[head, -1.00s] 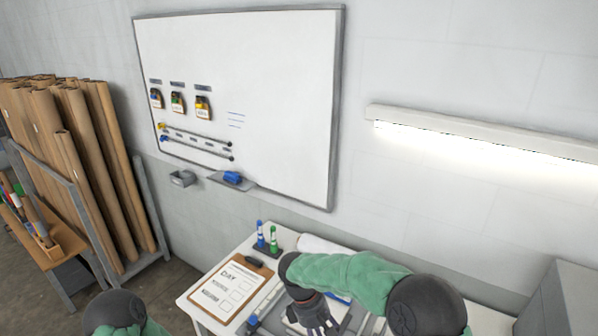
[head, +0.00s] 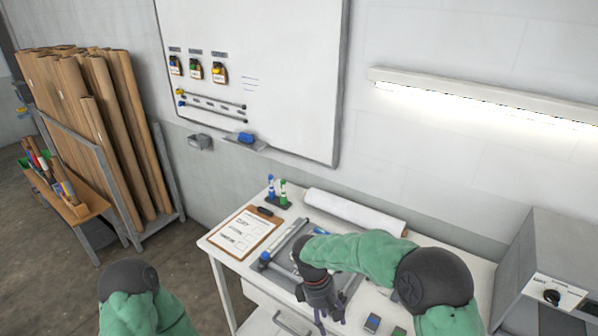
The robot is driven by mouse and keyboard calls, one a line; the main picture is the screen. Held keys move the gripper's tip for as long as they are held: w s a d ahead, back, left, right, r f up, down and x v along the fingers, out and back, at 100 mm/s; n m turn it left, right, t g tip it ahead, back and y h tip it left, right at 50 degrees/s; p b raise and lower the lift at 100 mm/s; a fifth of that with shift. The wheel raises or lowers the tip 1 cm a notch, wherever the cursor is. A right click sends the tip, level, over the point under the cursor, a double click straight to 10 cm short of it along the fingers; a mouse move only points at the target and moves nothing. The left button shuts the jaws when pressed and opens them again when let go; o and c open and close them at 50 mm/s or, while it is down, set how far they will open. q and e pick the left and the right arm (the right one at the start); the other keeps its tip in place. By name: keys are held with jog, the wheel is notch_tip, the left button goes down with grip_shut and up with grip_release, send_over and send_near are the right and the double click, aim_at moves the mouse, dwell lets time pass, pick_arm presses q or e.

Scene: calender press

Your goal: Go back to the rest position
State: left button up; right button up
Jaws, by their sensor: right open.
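My right gripper (head: 330,318) is open and points down over the front part of the white table (head: 222,262). Its green-sleeved arm comes in from the right and hides part of the grey tray-like frame (head: 283,252) on the table. I cannot make out anything between its fingers. Of my left arm, only a green sleeve and dark joint show at the bottom left; the left gripper is out of view.
A clipboard (head: 246,234), blue and green markers (head: 277,190) and a white roll (head: 355,212) are on the table. A grey machine with a knob (head: 553,297) stands right. A rack of brown rolls (head: 105,140) stands left. A whiteboard (head: 290,80) hangs behind.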

jog(key=s+f+m+t+y+b, duration=0.1)
jog(key=s+f+m+b, duration=0.3)
jog(key=f, duration=0.8)
jog(key=s+d+f+m+t+y+b, duration=0.1)
jog(key=s+f+m+y+b, duration=0.2)
jog(key=s+f, duration=0.5)
jog(key=s+d+f+m+t+y+b, duration=0.1)
jog(key=s+f+m+y+b, duration=0.2)
jog(key=f, duration=1.2)
jog(key=s+m+b, duration=0.3)
jog(key=shift+s+f, duration=0.25)
jog(key=shift+f, duration=0.1)
